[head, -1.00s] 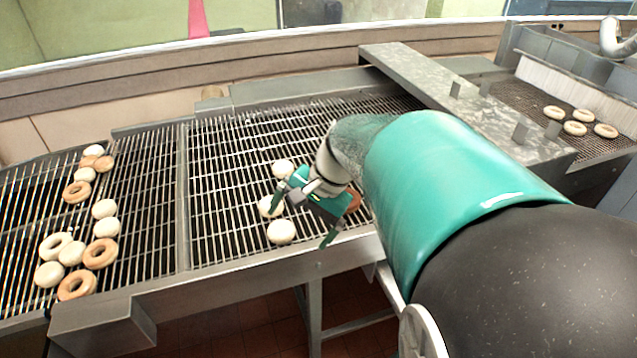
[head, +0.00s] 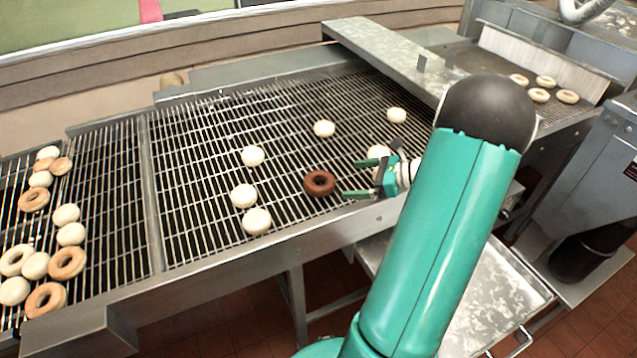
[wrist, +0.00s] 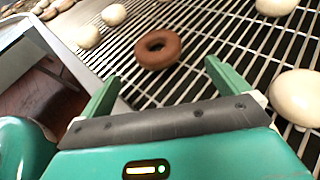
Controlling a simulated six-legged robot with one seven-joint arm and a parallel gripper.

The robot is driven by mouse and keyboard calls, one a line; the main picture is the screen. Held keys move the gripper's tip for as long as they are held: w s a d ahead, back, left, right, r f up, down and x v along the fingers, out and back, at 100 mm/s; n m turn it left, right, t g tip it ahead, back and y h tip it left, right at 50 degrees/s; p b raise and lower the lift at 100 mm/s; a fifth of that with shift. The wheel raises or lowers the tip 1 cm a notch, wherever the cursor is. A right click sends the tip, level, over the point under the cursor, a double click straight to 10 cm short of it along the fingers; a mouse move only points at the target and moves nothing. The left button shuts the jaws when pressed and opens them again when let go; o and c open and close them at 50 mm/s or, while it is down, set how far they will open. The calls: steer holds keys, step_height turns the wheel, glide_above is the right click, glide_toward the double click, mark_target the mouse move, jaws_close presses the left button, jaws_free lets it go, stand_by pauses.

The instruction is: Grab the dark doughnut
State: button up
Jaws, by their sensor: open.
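The dark doughnut (head: 319,183) is a brown ring lying flat on the wire conveyor in the head view. It also shows in the wrist view (wrist: 158,49), ahead of the fingers. My gripper (head: 352,178) is open and empty, just right of the doughnut, with its two green fingers pointing left toward it. In the wrist view my gripper (wrist: 158,83) has its fingers spread, and the doughnut lies beyond the gap between their tips, not touching either finger.
Pale doughnuts lie around: one (head: 253,156) and others to the left, one (head: 324,128) behind, and one (head: 378,152) beside my gripper. The conveyor's metal front rail (head: 240,246) runs nearby. A metal crossbeam (head: 395,58) spans the belt at the right. A tray (head: 495,290) sits below.

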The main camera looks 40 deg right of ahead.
mark_target(330, 182)
steer(key=x, duration=0.5)
steer(key=shift+w, duration=0.1)
steer(key=shift+a+x, duration=0.25)
steer(key=shift+x, duration=2.45)
steer(key=c, duration=0.9)
